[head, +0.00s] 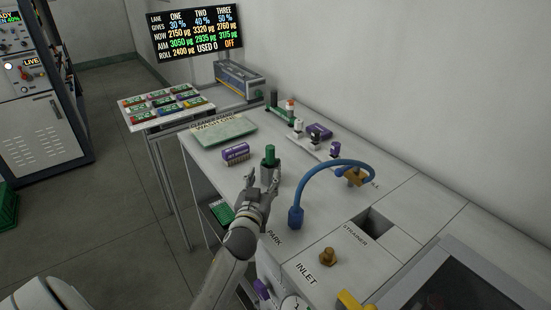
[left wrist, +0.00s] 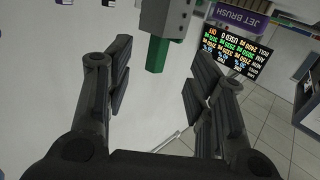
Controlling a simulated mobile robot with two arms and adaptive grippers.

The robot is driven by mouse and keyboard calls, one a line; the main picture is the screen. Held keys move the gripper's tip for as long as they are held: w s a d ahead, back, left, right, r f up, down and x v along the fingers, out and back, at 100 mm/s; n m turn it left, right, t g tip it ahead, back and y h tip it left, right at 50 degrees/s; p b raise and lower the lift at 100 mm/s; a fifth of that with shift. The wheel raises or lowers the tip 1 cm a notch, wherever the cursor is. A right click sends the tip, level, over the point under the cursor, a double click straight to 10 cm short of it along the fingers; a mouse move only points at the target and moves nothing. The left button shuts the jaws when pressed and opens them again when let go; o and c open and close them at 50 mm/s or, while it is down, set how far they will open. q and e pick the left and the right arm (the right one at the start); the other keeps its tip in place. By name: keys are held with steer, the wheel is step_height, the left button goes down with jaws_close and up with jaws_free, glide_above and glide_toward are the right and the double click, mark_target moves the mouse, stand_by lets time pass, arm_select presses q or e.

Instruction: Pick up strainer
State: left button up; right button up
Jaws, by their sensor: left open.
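The word STRAINER is printed on the bench beside a square dark opening (head: 372,222), in which I cannot make out a strainer. A grey block with a green upright handle (head: 270,153) stands on the bench further back; whether it is the strainer I cannot tell. My left gripper (head: 262,183) is open and empty, just in front of this block. In the left wrist view the green handle (left wrist: 157,55) shows beyond the gap between the open fingers (left wrist: 162,78), apart from them. My right gripper is out of view.
A blue curved hose (head: 325,172) arches over the bench right of my left gripper. A brass knob (head: 327,257) stands near the INLET label. A purple jet brush (head: 236,152) lies left of the block, near a green wash tray (head: 224,130). Valves line the back.

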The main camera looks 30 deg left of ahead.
mark_target(269, 158)
arm_select(q)
steer(key=w, duration=0.1)
steer(key=w+a+r, duration=0.1)
steer(key=w, duration=0.2)
steer(key=shift+w+a+r+p, duration=0.15)
steer(key=shift+a+r+p, duration=0.05)
steer(key=shift+a+p, duration=0.2)
steer(key=shift+w+f, duration=0.1)
steer(key=shift+w, duration=0.15)
steer(key=x, duration=0.2)
steer(key=shift+w+a+r, duration=0.2)
steer(key=shift+w+r, duration=0.05)
steer(key=shift+w, duration=0.05)
steer(key=shift+x, duration=1.05)
steer(key=shift+w+f, duration=0.2)
steer(key=shift+a, duration=0.1)
steer(key=shift+r, duration=0.1)
steer(key=c, duration=0.4)
jaws_close()
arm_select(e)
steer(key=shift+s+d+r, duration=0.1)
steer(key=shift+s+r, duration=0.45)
